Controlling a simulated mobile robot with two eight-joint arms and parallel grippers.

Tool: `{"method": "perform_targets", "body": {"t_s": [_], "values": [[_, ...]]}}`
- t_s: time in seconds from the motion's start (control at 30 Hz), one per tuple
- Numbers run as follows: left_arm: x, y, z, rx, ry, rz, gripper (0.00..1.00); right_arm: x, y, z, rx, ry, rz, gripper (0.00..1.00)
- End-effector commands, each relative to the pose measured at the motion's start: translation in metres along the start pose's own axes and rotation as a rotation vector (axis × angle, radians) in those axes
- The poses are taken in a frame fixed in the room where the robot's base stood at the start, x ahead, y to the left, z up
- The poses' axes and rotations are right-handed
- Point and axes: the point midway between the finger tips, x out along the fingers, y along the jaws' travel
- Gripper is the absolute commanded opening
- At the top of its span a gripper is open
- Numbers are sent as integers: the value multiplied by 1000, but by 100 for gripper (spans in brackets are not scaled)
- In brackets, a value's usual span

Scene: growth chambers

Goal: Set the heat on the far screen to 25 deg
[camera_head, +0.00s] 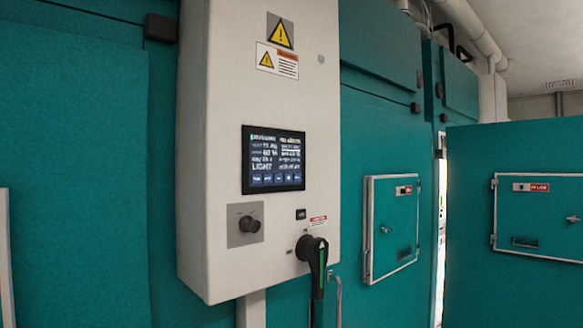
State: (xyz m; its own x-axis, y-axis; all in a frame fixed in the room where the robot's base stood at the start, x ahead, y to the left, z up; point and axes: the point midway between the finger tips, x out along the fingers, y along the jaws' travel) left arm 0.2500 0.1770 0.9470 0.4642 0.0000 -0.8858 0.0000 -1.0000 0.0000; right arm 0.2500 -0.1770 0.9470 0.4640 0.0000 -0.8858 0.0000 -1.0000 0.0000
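A dark touch screen (273,159) is set in the front of a tall white control box (225,110) in the middle of the head view. It shows rows of small white text, the large word "LIGHT", and a row of blue buttons along its bottom edge. The other readings are too small to read surely. No second screen is in view, so I cannot tell whether this is the far one. Neither of my grippers is in view.
Below the screen are a round black knob (249,224) and a black rotary handle (314,256) that sticks out. Teal chamber walls stand on both sides, with a small framed hatch (391,228) to the right. A teal door (520,190) stands at the far right.

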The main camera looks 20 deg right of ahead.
Motion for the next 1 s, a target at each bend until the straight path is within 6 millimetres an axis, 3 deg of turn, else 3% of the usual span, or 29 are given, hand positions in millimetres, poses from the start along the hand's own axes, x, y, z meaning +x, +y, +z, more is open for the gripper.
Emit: {"method": "perform_targets", "body": {"t_s": [0.17, 0.2, 0.53, 1.0], "values": [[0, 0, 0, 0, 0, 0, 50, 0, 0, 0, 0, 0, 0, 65], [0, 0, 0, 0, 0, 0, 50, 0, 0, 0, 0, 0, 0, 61], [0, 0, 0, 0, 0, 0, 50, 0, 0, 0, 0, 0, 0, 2], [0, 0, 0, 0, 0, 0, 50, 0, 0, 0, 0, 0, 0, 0]]}}
